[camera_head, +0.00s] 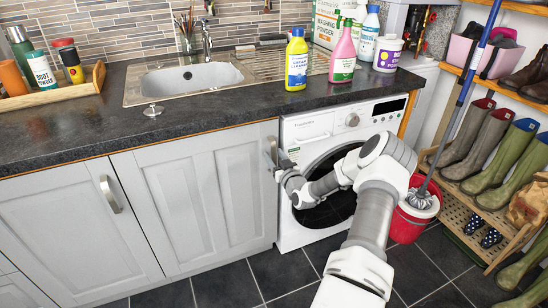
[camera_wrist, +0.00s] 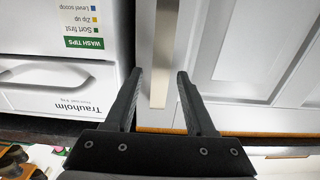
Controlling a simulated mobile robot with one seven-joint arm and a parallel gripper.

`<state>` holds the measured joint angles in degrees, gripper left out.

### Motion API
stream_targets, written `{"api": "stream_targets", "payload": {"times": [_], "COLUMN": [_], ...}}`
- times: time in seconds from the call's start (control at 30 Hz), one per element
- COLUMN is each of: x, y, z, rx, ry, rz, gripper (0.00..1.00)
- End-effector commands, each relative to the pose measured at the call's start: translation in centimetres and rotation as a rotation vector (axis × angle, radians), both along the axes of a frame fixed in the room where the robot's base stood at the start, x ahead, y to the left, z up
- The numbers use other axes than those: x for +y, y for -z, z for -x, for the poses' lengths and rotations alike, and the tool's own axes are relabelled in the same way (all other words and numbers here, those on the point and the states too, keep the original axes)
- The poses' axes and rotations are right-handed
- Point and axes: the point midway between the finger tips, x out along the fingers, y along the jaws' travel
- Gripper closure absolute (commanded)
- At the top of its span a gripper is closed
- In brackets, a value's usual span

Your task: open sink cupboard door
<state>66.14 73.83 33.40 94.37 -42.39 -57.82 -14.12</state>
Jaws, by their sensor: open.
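The sink cupboard door (camera_head: 200,190) is a pale grey panelled door under the sink, and it looks shut. It fills the right of the wrist view (camera_wrist: 245,55). My gripper (camera_head: 272,158) is at that handle, left of the washing machine. In the wrist view my gripper (camera_wrist: 160,74) is open, with a dark finger on each side of the handle's end. I cannot tell whether either finger touches it.
The white washing machine (camera_head: 310,225) stands right of the door, behind my arm. A second cupboard door (camera_head: 75,235) with a handle (camera_head: 110,194) is at left. Bottles stand on the dark worktop (camera_head: 215,106). A red bucket (camera_head: 405,226) and boot rack are at right. Tiled floor is clear in front.

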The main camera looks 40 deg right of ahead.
Motion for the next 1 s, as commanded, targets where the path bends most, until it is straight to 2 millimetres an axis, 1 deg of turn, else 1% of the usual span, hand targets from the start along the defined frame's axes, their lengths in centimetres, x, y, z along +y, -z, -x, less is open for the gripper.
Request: {"api": "stream_targets", "payload": {"times": [0.1,0.37,0.4,0.67,1.0], "x": [-0.1,-0.11,-0.11,-0.12,-0.11], "y": [-0.01,-0.04,-0.04,-0.04,-0.04], "z": [-0.48,-0.52,-0.52,-0.5,-0.49], "rx": [0.0,0.0,0.0,0.0,0.0], "ry": [0.0,0.0,0.0,0.0,0.0], "rz": [0.0,0.0,0.0,0.001,0.001], "gripper": [0.45,0.45,0.52,0.99,1.0]}}
